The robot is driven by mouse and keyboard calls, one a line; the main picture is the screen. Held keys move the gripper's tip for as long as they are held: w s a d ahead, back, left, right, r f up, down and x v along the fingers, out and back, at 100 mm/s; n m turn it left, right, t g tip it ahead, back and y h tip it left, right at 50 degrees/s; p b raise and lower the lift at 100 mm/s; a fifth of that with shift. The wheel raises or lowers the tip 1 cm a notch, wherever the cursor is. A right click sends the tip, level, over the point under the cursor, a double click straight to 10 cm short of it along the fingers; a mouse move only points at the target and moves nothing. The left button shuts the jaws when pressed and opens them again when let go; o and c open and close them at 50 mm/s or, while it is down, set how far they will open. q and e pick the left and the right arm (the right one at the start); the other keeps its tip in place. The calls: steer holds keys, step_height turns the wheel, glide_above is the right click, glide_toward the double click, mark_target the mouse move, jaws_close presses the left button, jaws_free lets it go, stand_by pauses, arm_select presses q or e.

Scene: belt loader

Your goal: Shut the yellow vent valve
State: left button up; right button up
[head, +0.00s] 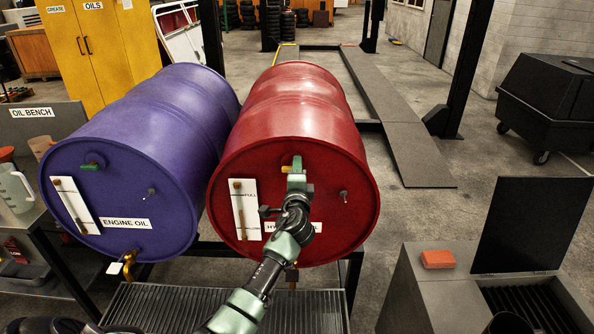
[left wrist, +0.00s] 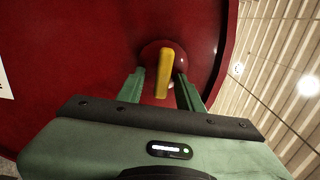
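The yellow vent valve handle (head: 286,169) is high on the end face of the red drum (head: 330,130). In the left wrist view the yellow handle (left wrist: 164,75) stands lengthwise in front of a round red fitting. My left gripper (head: 297,178) is at the valve and hides part of it in the head view. In the left wrist view its two green fingers (left wrist: 161,90) are apart, one on each side of the handle, with gaps visible. Contact with the handle cannot be seen. My right gripper is not in view.
A purple drum (head: 150,140) labelled engine oil lies to the left, with a green-handled valve (head: 93,165) and a brass tap (head: 127,264). A sight gauge (head: 245,209) is on the red drum's face. A grated tray (head: 180,306) is below. A grey cabinet (head: 420,300) stands right.

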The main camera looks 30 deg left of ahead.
arm_select(q)
steer(key=shift+s+d, duration=0.1)
steer(key=b+v, duration=0.1)
steer(key=v, duration=0.6)
steer(key=shift+s, duration=0.25)
steer(key=shift+d, duration=0.1)
